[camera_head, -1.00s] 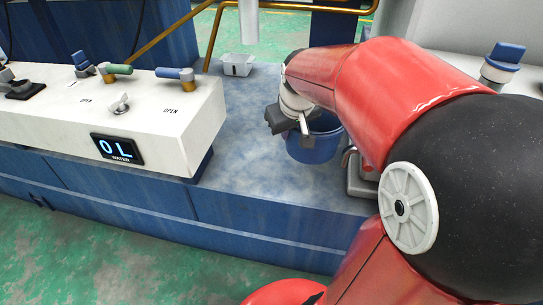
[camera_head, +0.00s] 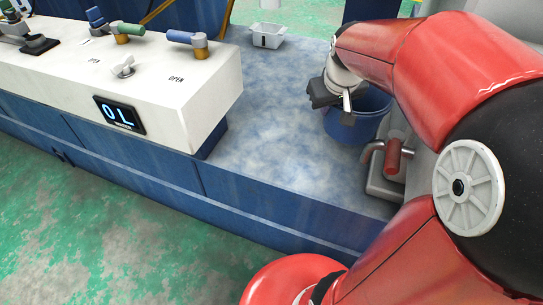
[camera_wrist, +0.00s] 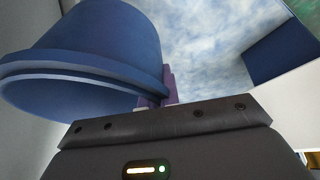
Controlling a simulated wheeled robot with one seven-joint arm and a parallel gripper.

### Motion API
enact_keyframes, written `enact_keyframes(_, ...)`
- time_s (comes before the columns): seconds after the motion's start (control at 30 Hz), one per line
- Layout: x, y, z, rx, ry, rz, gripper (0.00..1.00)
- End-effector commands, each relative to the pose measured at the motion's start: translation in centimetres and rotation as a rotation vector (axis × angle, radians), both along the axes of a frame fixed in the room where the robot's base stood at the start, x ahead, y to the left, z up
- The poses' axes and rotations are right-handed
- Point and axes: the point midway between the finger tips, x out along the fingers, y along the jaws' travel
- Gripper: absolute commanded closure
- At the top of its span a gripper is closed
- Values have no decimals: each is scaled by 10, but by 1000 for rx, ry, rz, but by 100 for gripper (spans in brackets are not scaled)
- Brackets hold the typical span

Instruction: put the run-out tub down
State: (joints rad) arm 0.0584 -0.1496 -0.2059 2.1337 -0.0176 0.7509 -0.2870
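The run-out tub is a blue round tub (camera_head: 350,128) at the right of the blue mottled deck (camera_head: 270,120). It is upright in the head view, partly hidden by my gripper. My gripper (camera_head: 345,105) is at its left rim. In the wrist view the tub (camera_wrist: 95,50) fills the upper left, its rim nearest the camera. One finger (camera_wrist: 170,88) shows against the rim, and the gripper appears shut on it; the other finger is hidden. I cannot tell whether the tub's base touches the deck.
A white console (camera_head: 190,90) with valves and a display stands left of the deck. A small white tray (camera_head: 267,37) sits at the deck's back. A red-handled pipe fitting (camera_head: 393,155) is close right of the tub. The middle of the deck is clear.

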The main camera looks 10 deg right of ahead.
Motion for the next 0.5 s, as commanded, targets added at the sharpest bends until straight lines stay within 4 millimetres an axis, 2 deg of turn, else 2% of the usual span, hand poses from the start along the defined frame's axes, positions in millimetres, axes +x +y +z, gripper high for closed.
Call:
enact_keyframes(0.03,0,0,-14,-1,-2,1,100)
enact_keyframes(0.3,0,0,-55,-1,-2,1,100)
enact_keyframes(0.5,2,3,-68,-2,-2,2,100)
